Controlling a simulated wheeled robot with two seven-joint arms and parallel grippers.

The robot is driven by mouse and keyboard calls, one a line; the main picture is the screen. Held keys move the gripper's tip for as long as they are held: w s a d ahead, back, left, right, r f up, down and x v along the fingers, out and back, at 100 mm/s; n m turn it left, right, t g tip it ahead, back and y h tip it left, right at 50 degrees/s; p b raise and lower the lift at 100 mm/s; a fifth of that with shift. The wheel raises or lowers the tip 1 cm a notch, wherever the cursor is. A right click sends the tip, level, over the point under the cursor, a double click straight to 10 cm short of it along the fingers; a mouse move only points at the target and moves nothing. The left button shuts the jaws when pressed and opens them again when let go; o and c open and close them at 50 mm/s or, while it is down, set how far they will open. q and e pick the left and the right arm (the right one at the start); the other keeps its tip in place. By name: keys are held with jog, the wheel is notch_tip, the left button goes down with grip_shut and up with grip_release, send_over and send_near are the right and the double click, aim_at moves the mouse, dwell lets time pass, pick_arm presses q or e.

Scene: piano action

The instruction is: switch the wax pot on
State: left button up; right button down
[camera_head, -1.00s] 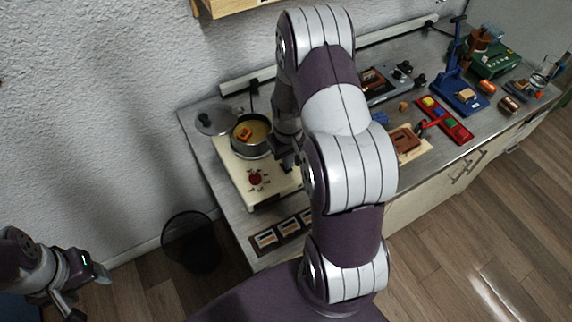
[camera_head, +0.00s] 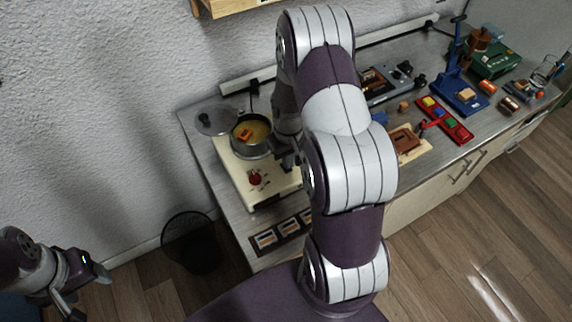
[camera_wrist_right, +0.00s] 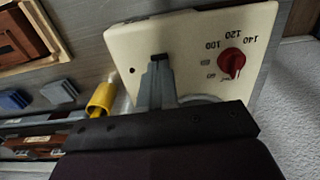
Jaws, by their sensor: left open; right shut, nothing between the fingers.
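The wax pot is a cream heater box (camera_head: 262,191) carrying a round metal pot (camera_head: 252,151) of yellow wax with an orange block in it. A red dial knob (camera_head: 255,178) sits on its front panel. The right wrist view shows the same red knob (camera_wrist_right: 231,63) beside printed numbers; I cannot tell its exact setting. My right gripper (camera_wrist_right: 160,63) is shut and empty over the panel, apart from the knob. In the head view my right gripper (camera_head: 287,160) is beside the pot, partly hidden by my arm. My left gripper (camera_head: 90,287) is open, away from the bench at lower left.
A metal lid (camera_head: 215,121) lies behind the pot. Framed pieces (camera_head: 280,231) lie at the bench's front edge. A dark mesh bin (camera_head: 191,243) stands on the floor. A yellow cylinder (camera_wrist_right: 102,98) is near the heater. Tools and colored trays (camera_head: 446,119) fill the right side.

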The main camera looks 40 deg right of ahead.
jog(key=shift+f+b, duration=0.65)
jog(key=shift+f, duration=0.3)
dwell(0.5)
jog(key=shift+r, duration=0.1)
notch_tip(320, 180, up, 7)
jog(key=p, duration=0.6)
